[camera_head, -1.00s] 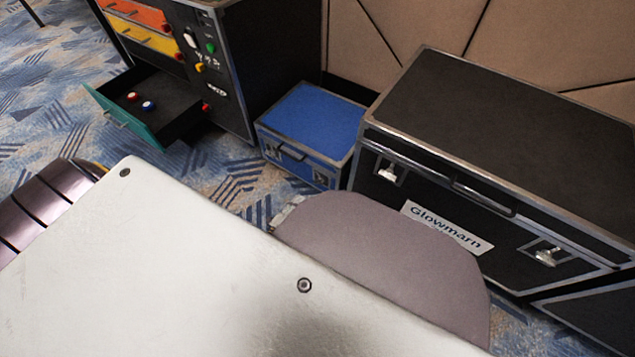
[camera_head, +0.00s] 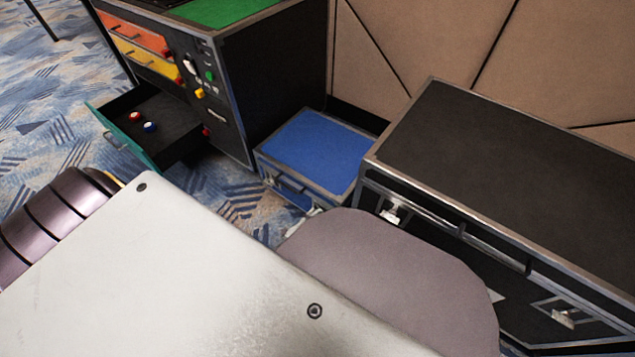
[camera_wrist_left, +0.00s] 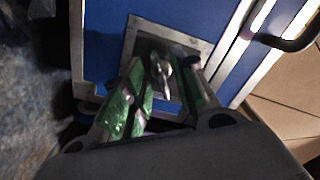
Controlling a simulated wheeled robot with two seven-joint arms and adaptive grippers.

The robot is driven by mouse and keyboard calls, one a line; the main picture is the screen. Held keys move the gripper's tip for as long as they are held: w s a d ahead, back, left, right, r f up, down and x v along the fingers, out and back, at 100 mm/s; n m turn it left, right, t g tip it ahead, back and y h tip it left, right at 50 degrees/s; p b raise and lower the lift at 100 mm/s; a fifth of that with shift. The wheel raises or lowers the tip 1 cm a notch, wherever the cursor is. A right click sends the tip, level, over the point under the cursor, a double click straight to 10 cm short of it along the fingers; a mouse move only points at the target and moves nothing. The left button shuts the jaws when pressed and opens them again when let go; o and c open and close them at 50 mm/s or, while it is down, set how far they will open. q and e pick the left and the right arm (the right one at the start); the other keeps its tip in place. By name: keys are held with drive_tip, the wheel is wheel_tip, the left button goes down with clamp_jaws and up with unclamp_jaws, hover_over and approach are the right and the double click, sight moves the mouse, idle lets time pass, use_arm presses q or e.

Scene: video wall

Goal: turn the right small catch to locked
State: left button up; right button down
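The blue case (camera_head: 312,150) stands on the carpet between the drawer cabinet and the large black case. In the left wrist view, a small silver catch (camera_wrist_left: 161,68) sits on a square metal plate (camera_wrist_left: 143,30) on the blue case's front (camera_wrist_left: 100,45). My left gripper (camera_wrist_left: 165,82) is open, its two green-padded fingers on either side of the catch lever. A gap shows between lever and fingers; I cannot tell whether either touches. In the head view, my grey arm link hides most of this gripper (camera_head: 300,220). My right gripper is not in view.
The black case (camera_head: 520,170) with larger catches stands close on the right. The cabinet (camera_head: 265,75) stands on the left, its teal-fronted drawer (camera_head: 125,135) open with a red and a blue button inside.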

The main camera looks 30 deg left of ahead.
use_arm(q)
drive_tip(key=shift+w, duration=0.25)
clamp_jaws()
idle(0.3)
